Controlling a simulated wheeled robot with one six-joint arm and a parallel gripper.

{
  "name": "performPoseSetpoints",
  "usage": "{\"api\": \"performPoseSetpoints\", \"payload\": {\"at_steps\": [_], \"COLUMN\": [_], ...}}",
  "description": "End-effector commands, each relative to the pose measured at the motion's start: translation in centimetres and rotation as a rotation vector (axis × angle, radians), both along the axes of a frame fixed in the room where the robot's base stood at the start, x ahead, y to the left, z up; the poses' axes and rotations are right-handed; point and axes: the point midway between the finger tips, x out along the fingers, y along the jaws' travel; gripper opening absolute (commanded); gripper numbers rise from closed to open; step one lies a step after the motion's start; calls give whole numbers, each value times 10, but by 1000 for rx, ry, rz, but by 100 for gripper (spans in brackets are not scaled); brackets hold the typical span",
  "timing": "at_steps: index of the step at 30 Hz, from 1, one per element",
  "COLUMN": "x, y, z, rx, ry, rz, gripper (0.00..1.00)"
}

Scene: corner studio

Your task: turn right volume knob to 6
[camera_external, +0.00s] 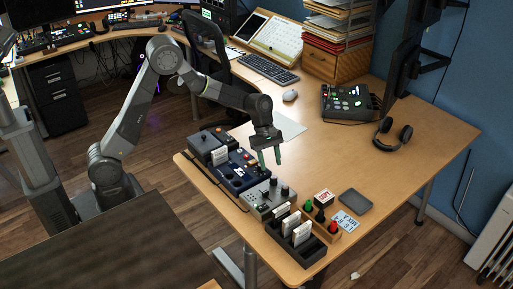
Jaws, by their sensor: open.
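My gripper (269,158) hangs from my arm above the front part of the wooden desk. Its two green fingers point down and are open, with nothing between them. Below it, near the front edge, a grey panel (268,198) carries several dark knobs. The gripper is above and just behind this panel, apart from it. A dark blue panel (236,173) with small controls stands to its left. The knobs are too small to read, so I cannot tell which is the right volume knob or where it points.
A black box (208,145) is at left. Headphones (393,134) and a mixer (350,102) lie farther back. The desk's middle right is clear.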

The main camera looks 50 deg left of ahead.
Motion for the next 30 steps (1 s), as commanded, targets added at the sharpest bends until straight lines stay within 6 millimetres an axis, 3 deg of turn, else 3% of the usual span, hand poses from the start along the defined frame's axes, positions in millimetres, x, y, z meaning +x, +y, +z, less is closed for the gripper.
{"api": "performPoseSetpoints", "payload": {"at_steps": [3,9,21,22,28,30], "x": [-2,-3,-3,-3,-3,-3], "y": [-9,-20,-22,-22,-22,-22], "z": [-24,-47,-55,-55,-55,-55], "rx": [2,1,1,1,1,1], "ry": [3,2,-1,-1,-1,-1], "rz": [-3,-2,-2,-2,-2,-2], "gripper": [47,47,47,45,5,2]}}
